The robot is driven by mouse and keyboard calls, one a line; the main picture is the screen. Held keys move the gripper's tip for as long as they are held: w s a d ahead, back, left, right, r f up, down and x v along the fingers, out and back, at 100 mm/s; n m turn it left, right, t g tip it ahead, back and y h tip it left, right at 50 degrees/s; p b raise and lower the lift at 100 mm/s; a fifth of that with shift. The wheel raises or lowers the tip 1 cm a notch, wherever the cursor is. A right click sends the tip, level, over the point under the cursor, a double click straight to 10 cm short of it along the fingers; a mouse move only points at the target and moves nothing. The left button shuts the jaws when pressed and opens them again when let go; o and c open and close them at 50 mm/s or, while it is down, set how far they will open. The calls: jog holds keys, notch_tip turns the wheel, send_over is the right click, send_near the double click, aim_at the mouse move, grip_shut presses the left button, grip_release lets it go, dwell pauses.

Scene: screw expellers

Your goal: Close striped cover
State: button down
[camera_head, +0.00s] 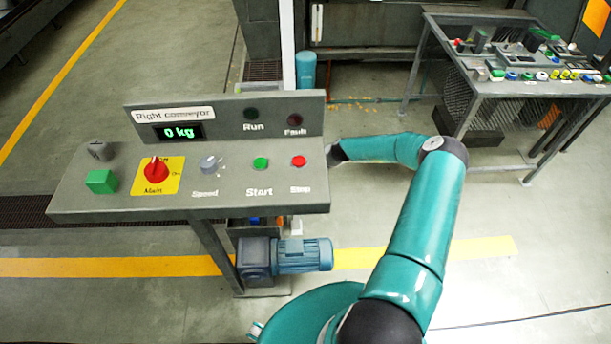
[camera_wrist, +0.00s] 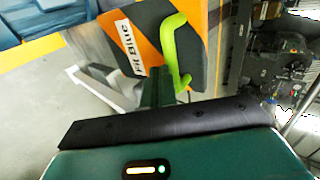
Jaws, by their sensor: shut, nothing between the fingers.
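The striped cover (camera_wrist: 202,62), with orange and dark grey bands, shows in the upper middle of the wrist view. It carries a white label reading "Fit Blue" and a bright green bent handle (camera_wrist: 170,45). The cover is tilted in this view, and its upper part runs out of frame. My gripper (camera_wrist: 156,72) shows as narrow dark green fingers, shut and empty. The fingertips appear just left of the handle's lower end; whether they touch the handle or cover cannot be told. In the head view the cover is not recognisable, and my gripper is hidden behind the console.
The "Right conveyor" console (camera_head: 230,187) stands close in front, with my arm reaching behind its right end. A blue motor (camera_head: 303,255) sits below it. A table with coloured buttons (camera_head: 530,84) stands back right. Open floor lies between them.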

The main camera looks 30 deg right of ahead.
jog(key=shift+a+r, duration=0.1)
jog(key=shift+a, duration=0.15)
